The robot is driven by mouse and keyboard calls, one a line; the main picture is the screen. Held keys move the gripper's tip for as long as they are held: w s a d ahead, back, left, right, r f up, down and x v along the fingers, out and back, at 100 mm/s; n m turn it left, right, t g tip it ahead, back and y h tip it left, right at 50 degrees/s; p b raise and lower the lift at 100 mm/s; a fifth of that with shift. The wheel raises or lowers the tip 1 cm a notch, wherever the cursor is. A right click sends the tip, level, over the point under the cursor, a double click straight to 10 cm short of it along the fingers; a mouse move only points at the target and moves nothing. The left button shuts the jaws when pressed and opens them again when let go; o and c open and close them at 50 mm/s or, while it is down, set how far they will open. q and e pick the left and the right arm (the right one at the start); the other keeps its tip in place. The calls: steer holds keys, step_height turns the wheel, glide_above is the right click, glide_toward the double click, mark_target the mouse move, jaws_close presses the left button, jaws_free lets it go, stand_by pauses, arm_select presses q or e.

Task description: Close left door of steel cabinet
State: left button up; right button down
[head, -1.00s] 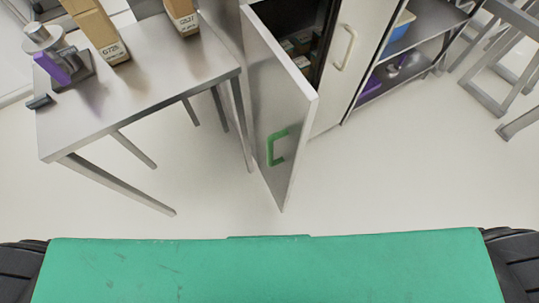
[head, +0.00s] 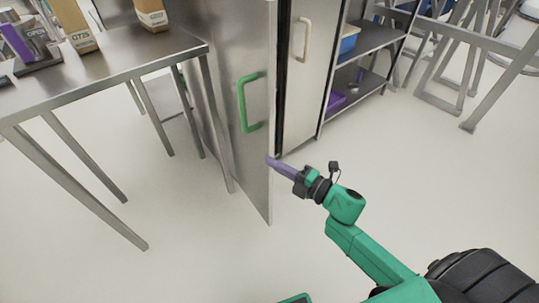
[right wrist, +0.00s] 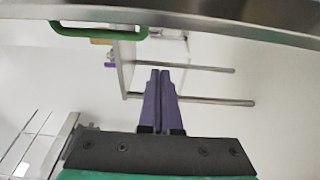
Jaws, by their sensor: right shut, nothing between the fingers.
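The steel cabinet's left door (head: 252,60) stands open in the head view, swung out toward me. It carries a green handle (head: 243,103) on its left-hand face. The handle also shows at the top left of the right wrist view (right wrist: 92,32). The right door (head: 300,100) has a pale handle and looks closed. My right gripper (head: 269,160) has purple fingers, shut and empty. Its tips are close to the left door's free edge, below and right of the green handle; I cannot tell if they touch. The fingertips also show in the right wrist view (right wrist: 161,71). My left gripper is out of view.
A steel table (head: 110,65) with boxes and a purple-and-grey device stands left of the open door, its legs near it. An open shelf (head: 372,45) with bins stands right of the cabinet. A metal frame (head: 465,50) is at far right. Floor in front is clear.

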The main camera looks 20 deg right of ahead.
mark_target(272, 149)
steer(key=w, duration=0.5)
steer(key=shift+w+a+f, duration=0.1)
steer(key=shift+w+a, duration=0.05)
steer(key=shift+w+d, duration=0.1)
steer(key=shift+d, duration=0.4)
steer(key=shift+d+b, duration=0.15)
steer(key=shift+b, duration=0.2)
